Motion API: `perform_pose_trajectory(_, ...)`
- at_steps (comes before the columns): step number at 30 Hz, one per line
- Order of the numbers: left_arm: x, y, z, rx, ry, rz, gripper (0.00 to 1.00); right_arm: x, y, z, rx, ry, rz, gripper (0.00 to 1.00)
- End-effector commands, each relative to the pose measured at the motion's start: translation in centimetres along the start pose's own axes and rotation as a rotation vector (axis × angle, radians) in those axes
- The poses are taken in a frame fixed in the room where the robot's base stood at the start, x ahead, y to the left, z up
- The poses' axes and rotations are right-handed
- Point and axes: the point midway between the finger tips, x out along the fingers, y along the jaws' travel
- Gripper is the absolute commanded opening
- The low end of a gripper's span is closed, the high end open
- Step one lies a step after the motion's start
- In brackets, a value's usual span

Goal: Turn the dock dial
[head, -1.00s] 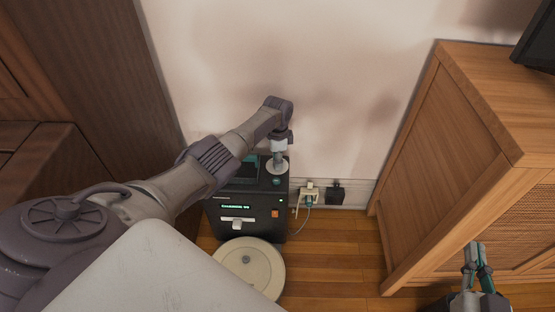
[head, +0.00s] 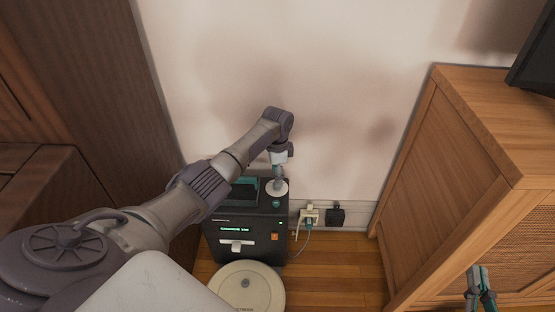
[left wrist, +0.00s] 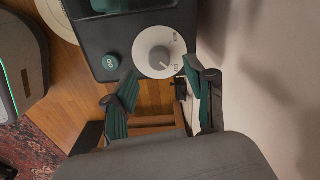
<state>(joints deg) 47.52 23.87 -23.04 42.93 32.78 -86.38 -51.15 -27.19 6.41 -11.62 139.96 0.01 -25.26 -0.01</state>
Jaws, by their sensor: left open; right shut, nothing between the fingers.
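The dock (head: 262,247) is a black box against the wall, with a lit green display and an orange switch on its front. Its dial is a grey knob on a round white plate (head: 284,192) at the top right of the dock. In the left wrist view the dial (left wrist: 160,57) shows clearly, with small markings at its right that I cannot read. My left gripper (head: 278,183) points down over the dial, partly hiding it. Its open fingers (left wrist: 161,68) appear on either side of the plate's lower part, with nothing held. My right gripper (head: 480,270) is shut and empty at lower right.
A green button (left wrist: 110,62) sits beside the dial. A round cream robot vacuum (head: 246,287) is in front of the dock. A wall socket with plugs (head: 308,216) is to its right. A wooden cabinet (head: 425,165) stands at right, with floor between.

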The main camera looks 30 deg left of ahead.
Motion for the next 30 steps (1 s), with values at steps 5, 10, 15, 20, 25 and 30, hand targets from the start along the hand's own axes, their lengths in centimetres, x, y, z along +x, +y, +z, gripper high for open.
perform_pose_trajectory(5, -4.1, -0.1, 0.0, 0.001, 0.003, -0.004, 0.56, 0.0, 0.0, 0.0, 0.001, 0.000, 0.001, 0.00)
perform_pose_trajectory(10, -6.7, -0.1, -0.1, 0.001, 0.002, -0.002, 0.56, 0.0, 0.0, 0.0, 0.001, 0.000, 0.001, 0.00)
perform_pose_trajectory(15, -7.8, 0.0, 0.0, 0.001, 0.001, -0.001, 0.56, 0.0, 0.0, 0.0, 0.001, 0.000, 0.001, 0.00)
perform_pose_trajectory(20, -8.0, 0.0, 0.0, 0.001, 0.000, 0.000, 0.56, 0.0, 0.0, 0.0, 0.001, 0.000, 0.001, 0.00)
perform_pose_trajectory(25, -7.9, 0.0, 0.0, 0.001, 0.000, 0.000, 0.56, 0.0, 0.0, 0.0, 0.001, 0.000, 0.001, 0.00)
perform_pose_trajectory(30, -7.9, 0.0, -0.1, 0.001, 0.001, 0.000, 0.56, 0.0, 0.0, 0.0, 0.001, 0.000, 0.001, 0.00)
